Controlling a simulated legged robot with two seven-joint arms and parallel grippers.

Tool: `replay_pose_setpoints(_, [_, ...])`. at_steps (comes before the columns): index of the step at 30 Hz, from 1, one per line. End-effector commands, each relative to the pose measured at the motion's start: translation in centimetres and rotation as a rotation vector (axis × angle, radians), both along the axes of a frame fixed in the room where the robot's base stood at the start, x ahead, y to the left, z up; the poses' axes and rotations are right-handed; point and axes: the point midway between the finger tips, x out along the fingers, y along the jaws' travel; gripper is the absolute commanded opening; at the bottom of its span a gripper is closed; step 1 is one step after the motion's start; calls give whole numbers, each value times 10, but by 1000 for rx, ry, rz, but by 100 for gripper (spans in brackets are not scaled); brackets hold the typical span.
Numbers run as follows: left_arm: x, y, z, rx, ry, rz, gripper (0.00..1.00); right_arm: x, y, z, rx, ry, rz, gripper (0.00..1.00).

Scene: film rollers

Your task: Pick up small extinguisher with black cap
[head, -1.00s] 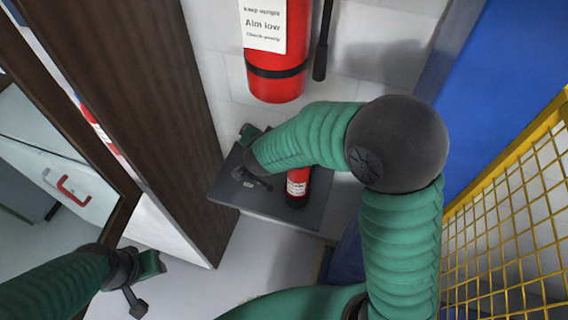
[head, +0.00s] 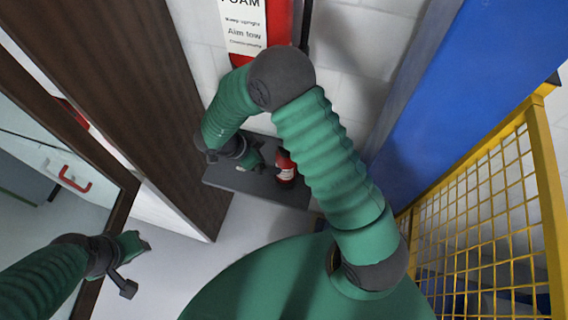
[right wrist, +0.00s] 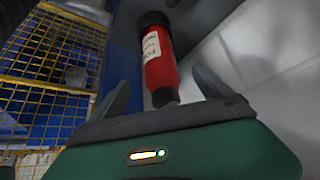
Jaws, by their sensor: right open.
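The small red extinguisher (head: 286,168) with a white label is on a dark grey shelf (head: 245,184). It also shows in the right wrist view (right wrist: 158,62), with a black cap at its far end and a dark narrower end near my gripper. My right gripper (head: 255,160) is open, just left of the extinguisher in the head view. In the right wrist view its two fingers (right wrist: 163,92) are apart, with the extinguisher's near end in line between them; contact is not visible. My left gripper (head: 135,264) is at lower left, away from the shelf; its jaw opening is unclear.
A large red extinguisher (head: 280,25) with a white label is at the wall above the shelf, partly hidden by my right arm. A brown wooden panel (head: 150,100) borders the shelf on the left. A blue panel (head: 450,90) and yellow mesh fence (head: 480,200) are on the right.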

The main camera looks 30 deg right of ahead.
Motion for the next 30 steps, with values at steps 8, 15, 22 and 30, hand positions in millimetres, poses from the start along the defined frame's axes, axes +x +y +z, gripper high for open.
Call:
replay_pose_setpoints(8, [0, 0, 7, 0, 0, 0, 36, -4, -28, -30, 4, 0, -3, 89])
replay_pose_setpoints(15, [0, 0, 17, 0, -1, -1, 36, -9, -47, -62, 1, -1, -1, 89])
replay_pose_setpoints(22, [0, 0, 16, 0, 0, 0, 36, -8, -47, -65, 0, -3, -1, 89])
replay_pose_setpoints(30, [0, 0, 16, 0, 0, 0, 36, -8, -49, -65, 3, -3, -2, 55])
